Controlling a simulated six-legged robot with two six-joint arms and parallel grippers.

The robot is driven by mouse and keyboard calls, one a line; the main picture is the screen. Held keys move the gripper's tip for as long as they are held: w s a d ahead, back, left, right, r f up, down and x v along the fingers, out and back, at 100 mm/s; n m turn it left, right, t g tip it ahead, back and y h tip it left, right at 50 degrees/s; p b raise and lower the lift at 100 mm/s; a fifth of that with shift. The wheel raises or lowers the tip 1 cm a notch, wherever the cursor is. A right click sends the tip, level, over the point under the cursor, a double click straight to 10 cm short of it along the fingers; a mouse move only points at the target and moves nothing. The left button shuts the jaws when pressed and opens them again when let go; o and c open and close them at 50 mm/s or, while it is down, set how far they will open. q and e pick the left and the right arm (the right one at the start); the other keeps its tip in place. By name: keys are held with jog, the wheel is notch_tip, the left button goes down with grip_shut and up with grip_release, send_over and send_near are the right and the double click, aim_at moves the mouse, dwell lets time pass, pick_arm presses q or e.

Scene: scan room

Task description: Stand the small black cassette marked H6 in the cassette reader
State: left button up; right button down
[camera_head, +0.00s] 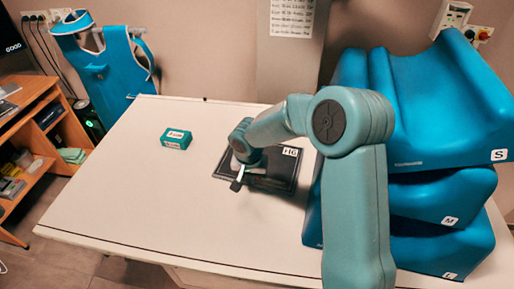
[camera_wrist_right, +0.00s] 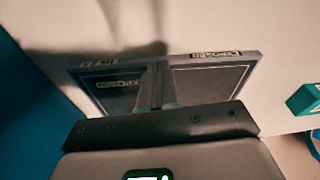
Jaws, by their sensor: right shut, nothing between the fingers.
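The black cassette (camera_head: 283,171) lies flat on the white table, with a white label that reads like H6 near its far right corner. It also shows in the right wrist view (camera_wrist_right: 212,82), behind the fingers. My right gripper (camera_head: 243,179) is over the left part of the cassette, its fingers shut with nothing between them. In the right wrist view the fingers (camera_wrist_right: 155,85) stand in front of the cassette's middle. I cannot tell whether they touch it. My arm hides part of the cassette. My left gripper is not in view. I do not see a cassette reader that I can identify.
A small teal box (camera_head: 175,139) with white labels sits left of the cassette. Stacked blue cushions marked S, M and L (camera_head: 415,170) fill the table's right side. The table's left and front (camera_head: 120,205) are clear. A wooden shelf unit (camera_head: 45,140) stands at far left.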

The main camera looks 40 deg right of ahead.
jog(key=shift+w+d+f+p, duration=0.15)
jog(key=shift+w+d+p, duration=0.5)
jog(key=shift+w+d, duration=0.4)
jog(key=w+d+p, duration=0.2)
jog(key=d, duration=0.1)
jog(key=w+d+p, duration=0.1)
jog(key=d, duration=0.1)
jog(key=shift+w+d+r+p, duration=0.25)
jog(key=shift+w+p, duration=0.05)
jog(key=shift+p, duration=0.05)
jog(key=shift+w+d+f+p, duration=0.15)
jog(key=shift+w+d+p, duration=0.1)
jog(key=shift+w+d, duration=0.3)
jog(key=shift+w+d+f+p, duration=0.15)
jog(key=shift+w+d+p, duration=0.1)
jog(key=shift+w+d, duration=0.25)
jog(key=shift+s+a+f+p, duration=0.15)
jog(key=shift+f+p, duration=0.2)
jog(key=shift+f, duration=0.15)
jog(key=shift+s+f+b, duration=0.1)
jog(key=shift+f+b, duration=0.25)
jog(key=shift+b, duration=0.45)
jog(key=shift+s+a+r, duration=0.1)
